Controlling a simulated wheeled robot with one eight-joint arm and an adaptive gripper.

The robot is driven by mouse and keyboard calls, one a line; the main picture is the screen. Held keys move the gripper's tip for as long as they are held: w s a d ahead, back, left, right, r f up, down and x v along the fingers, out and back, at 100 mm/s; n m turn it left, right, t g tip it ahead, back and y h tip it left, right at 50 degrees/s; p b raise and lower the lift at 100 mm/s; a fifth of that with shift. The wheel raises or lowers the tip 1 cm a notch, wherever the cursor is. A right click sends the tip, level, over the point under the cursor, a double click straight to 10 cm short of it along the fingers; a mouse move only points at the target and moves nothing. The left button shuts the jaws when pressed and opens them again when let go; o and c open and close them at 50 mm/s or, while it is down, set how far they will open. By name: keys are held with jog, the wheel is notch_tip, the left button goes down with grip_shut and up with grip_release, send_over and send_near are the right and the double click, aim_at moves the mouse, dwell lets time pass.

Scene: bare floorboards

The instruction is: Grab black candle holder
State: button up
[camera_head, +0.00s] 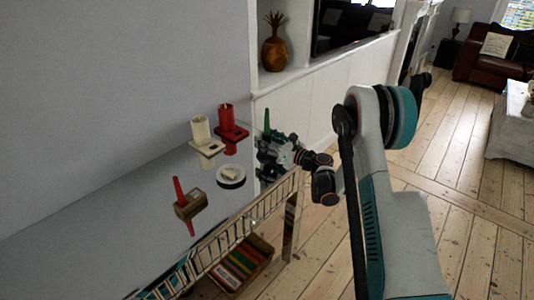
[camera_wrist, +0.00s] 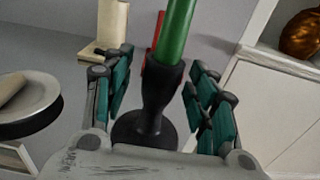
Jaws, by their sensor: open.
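The black candle holder (camera_wrist: 151,122) stands upright in the wrist view with a green candle (camera_wrist: 176,30) in it. My gripper (camera_wrist: 158,85) is open, with one finger on each side of the holder's stem. Gaps show between the fingers and the stem. In the head view, my gripper (camera_head: 272,157) is at the right end of the grey surface. There the green candle (camera_head: 266,118) rises just behind it, and the holder is mostly hidden by the fingers.
A red candle and holder (camera_head: 231,138) and a cream candle and holder (camera_head: 207,147) stand to the left. A round black-and-white dish (camera_head: 231,182) and a brown block with a red candle (camera_head: 190,206) are nearer. A railing (camera_head: 240,228) edges the surface; the wall is behind.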

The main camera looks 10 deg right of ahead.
grip_shut()
jog(key=shift+r, duration=0.15)
